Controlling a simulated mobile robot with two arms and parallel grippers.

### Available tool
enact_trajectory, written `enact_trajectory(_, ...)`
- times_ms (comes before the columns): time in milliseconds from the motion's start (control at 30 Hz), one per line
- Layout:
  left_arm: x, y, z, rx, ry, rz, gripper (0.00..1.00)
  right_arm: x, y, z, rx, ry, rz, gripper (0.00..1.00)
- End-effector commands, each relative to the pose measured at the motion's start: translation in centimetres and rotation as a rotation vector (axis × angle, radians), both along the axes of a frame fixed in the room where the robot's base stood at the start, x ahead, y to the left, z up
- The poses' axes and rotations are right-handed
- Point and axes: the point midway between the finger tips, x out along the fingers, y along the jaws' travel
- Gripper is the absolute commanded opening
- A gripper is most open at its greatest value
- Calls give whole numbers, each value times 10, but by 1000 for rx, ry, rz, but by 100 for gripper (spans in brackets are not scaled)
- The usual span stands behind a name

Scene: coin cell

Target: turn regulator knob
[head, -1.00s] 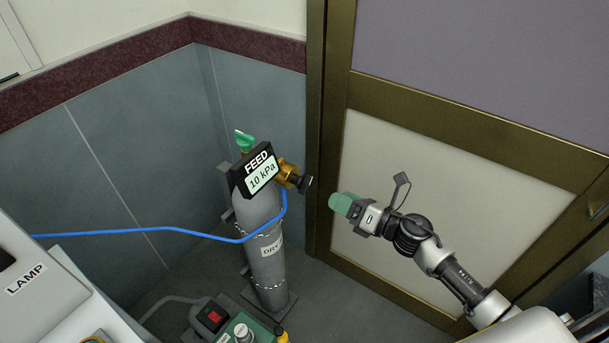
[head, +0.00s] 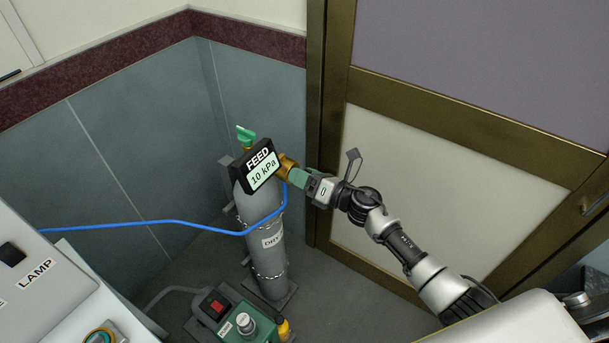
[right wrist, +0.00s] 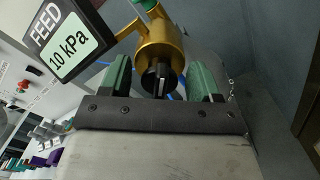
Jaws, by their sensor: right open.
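The brass regulator (head: 287,167) sits on top of the grey gas cylinder (head: 262,207), beside the FEED display (head: 262,170), which reads 10 kPa. In the right wrist view the regulator body (right wrist: 160,45) and its black knob (right wrist: 159,78) face the camera. My right gripper (head: 299,178) is at the regulator's right side. In the right wrist view its green fingers (right wrist: 160,82) are open, one on each side of the knob, with gaps to both. In the head view the knob is hidden by the fingers. My left gripper is not in view.
A green valve handle (head: 246,136) tops the cylinder. A blue hose (head: 150,222) runs left from the regulator. A green pump with a red switch (head: 216,306) stands on the floor in front. A brass-framed door (head: 440,190) is behind my right arm.

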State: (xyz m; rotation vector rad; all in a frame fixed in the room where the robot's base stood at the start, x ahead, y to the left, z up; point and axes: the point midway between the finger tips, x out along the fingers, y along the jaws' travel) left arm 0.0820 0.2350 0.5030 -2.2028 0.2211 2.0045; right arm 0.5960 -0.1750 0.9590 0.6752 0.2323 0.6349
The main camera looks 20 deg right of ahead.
Motion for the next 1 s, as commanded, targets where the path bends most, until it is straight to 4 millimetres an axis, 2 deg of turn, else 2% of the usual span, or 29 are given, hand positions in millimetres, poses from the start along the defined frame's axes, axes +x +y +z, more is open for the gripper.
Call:
enact_trajectory(33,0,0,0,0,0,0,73,0,0,0,0,0,0,62)
enact_trajectory(333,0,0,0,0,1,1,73,0,0,0,0,0,0,16)
enact_trajectory(667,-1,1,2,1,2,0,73,0,-1,0,37,29,-1,16)
enact_trajectory(1000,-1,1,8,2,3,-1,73,0,-1,0,219,174,1,16)
